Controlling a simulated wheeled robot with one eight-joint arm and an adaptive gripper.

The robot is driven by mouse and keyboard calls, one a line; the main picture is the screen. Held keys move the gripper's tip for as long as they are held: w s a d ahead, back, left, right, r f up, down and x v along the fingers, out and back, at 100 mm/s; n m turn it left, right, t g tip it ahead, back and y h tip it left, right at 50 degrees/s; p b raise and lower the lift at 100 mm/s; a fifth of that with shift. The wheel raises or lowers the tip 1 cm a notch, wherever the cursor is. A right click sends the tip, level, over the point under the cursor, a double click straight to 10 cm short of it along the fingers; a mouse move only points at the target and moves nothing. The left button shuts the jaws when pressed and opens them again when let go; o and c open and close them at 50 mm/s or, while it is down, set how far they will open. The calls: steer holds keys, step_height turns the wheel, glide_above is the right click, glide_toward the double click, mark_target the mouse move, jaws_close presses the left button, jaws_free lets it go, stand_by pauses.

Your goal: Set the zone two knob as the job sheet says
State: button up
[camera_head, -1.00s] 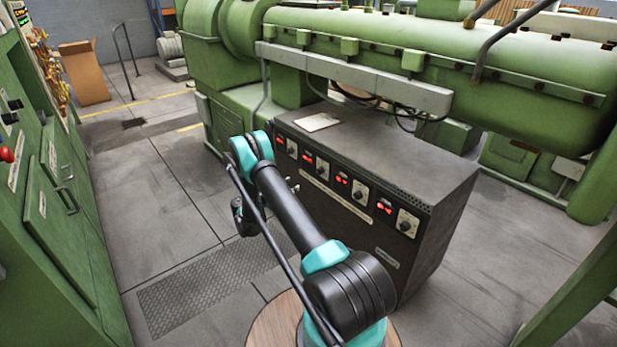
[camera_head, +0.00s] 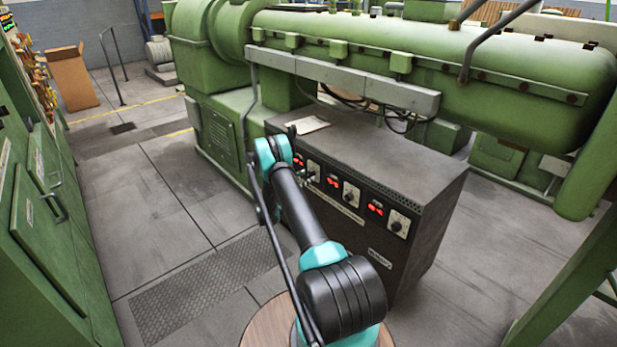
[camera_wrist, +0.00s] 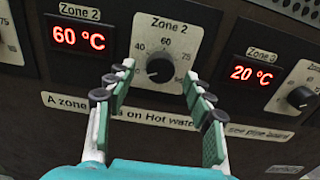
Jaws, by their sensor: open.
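In the head view the knob (camera_head: 314,170) is on the cabinet front, just right of my wrist. My gripper (camera_wrist: 157,72) is open, its fingertips on either side of the knob in the wrist view. I cannot tell whether they touch it. A pale sheet (camera_head: 307,124) lies on the cabinet top; its writing is too small to read.
The zone three display (camera_wrist: 255,75) reads 20 °C, with its knob (camera_wrist: 301,97) to the right. A label strip (camera_wrist: 60,103) about hot water runs below, partly hidden by my fingers. A green extruder barrel (camera_head: 440,60) lies behind the dark cabinet (camera_head: 420,190). Floor at left is clear.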

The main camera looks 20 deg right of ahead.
steer(key=shift+x, duration=1.1)
steer(key=c, duration=1.2)
steer(key=shift+o, duration=0.2)
steer(key=shift+m, duration=0.3)
